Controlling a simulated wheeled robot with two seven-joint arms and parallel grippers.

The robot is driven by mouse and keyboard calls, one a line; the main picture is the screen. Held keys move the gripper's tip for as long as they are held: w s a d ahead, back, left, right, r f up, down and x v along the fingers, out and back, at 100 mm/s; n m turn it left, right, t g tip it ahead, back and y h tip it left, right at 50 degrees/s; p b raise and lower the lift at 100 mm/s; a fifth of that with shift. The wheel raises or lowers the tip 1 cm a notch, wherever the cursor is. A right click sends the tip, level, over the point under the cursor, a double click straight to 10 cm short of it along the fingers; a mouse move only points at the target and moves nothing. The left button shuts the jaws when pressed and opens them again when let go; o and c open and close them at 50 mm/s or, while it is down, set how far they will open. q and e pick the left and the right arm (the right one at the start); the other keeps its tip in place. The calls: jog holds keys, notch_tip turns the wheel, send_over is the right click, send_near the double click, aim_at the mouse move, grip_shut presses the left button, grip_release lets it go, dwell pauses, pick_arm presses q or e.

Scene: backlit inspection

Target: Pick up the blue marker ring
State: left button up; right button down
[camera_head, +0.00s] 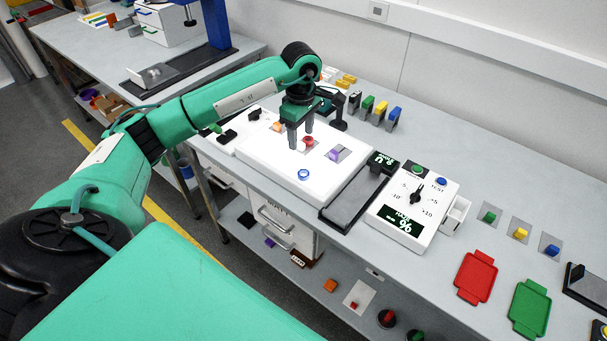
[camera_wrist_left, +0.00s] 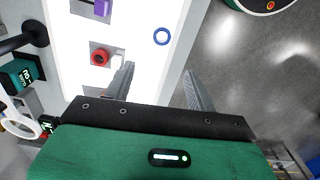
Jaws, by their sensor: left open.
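The blue marker ring (camera_head: 304,174) lies flat on the bright white light panel (camera_head: 262,158), near its front edge. It also shows in the left wrist view (camera_wrist_left: 162,36), ahead of the fingertips and roughly between their lines. My left gripper (camera_head: 300,141) is open and empty, pointing down above the panel, behind the ring in the head view. Its two fingers also show in the left wrist view (camera_wrist_left: 158,70), apart from the ring. My right gripper is in neither view.
A red round piece (camera_head: 308,142) stands close to the left fingers, with a purple block (camera_head: 336,154) to its right. An orange piece (camera_head: 278,126) is farther left. A dark scale (camera_head: 350,200) and a dial box (camera_head: 413,208) stand right of the panel.

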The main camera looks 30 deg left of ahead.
pick_arm(q)
jog(key=p, duration=0.2)
send_over(303, 173)
jog(key=f, duration=0.7)
jog(key=shift+w+a+f, duration=0.1)
jog(key=shift+a+f, duration=0.2)
jog(key=shift+f, duration=0.05)
jog(key=shift+d+f+p, duration=0.15)
jog(key=shift+f+p, duration=0.3)
jog(key=shift+p, duration=0.2)
jog(key=f+p, duration=0.2)
jog(key=f, duration=0.1)
jog(key=shift+d+f, duration=0.15)
jog(key=shift+d, duration=0.05)
jog(key=shift+f, duration=0.55)
jog(key=c, duration=1.1)
